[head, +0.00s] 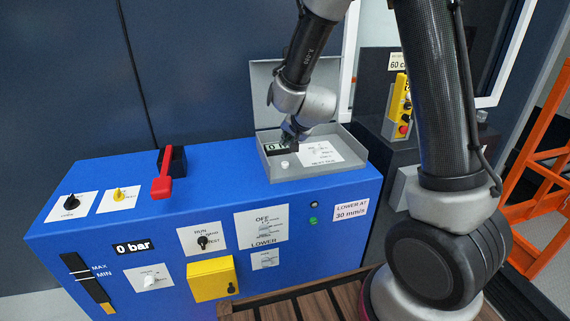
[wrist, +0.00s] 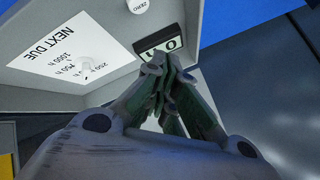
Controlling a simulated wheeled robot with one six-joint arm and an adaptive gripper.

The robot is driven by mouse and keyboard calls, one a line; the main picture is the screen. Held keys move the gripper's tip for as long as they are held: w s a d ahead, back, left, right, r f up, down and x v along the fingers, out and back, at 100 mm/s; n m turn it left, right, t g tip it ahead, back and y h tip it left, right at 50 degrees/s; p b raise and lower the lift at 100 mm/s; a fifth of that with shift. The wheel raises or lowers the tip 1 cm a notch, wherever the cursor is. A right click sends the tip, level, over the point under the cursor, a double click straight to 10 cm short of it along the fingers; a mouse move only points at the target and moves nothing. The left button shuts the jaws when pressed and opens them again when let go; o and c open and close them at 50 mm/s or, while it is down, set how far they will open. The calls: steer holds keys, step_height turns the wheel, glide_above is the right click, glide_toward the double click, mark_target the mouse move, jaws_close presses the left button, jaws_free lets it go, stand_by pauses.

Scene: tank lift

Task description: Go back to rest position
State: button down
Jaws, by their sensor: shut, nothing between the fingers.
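My gripper (head: 294,135) is at the open grey box on top of the blue cabinet (head: 150,235), in front of its small display (head: 275,148). In the wrist view my gripper (wrist: 168,75) has its fingers together with nothing between them. The display (wrist: 160,48) shows close beyond the fingertips and is partly covered by them. I cannot tell whether the fingertips touch it. A white ZERO button (wrist: 138,5) and a white NEXT DUE label (wrist: 75,50) are beside it.
The grey box's raised lid (head: 262,90) stands behind my gripper. A red lever (head: 162,186) rises from the cabinet top at left. A yellow control pendant (head: 399,106) and an orange frame (head: 545,165) are at right. The cabinet top's middle is clear.

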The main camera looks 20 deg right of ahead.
steer(key=s+f+n+g, duration=0.1)
steer(key=s, duration=0.1)
steer(key=s+a+f+n+g, duration=0.1)
steer(key=s+f+g, duration=0.1)
steer(key=s+f, duration=0.1)
steer(key=shift+s+a+n+y, duration=0.2)
steer(key=shift+s+n+y, duration=0.15)
steer(key=shift+n+y, duration=0.05)
steer(key=s+d+r+n, duration=0.1)
steer(key=s+d+r, duration=0.4)
steer(key=s+r, duration=0.2)
steer(key=s+d+r+n+g+h, duration=0.1)
steer(key=s+d+r, duration=0.4)
steer(key=s, duration=0.7)
steer(key=s+d+r+n, duration=0.3)
steer(key=s+d+r, duration=0.2)
steer(key=s+r, duration=0.3)
steer(key=shift+s+d+r+g+h, duration=0.15)
steer(key=shift+s+r+g+h, duration=0.25)
steer(key=shift+s, duration=0.3)
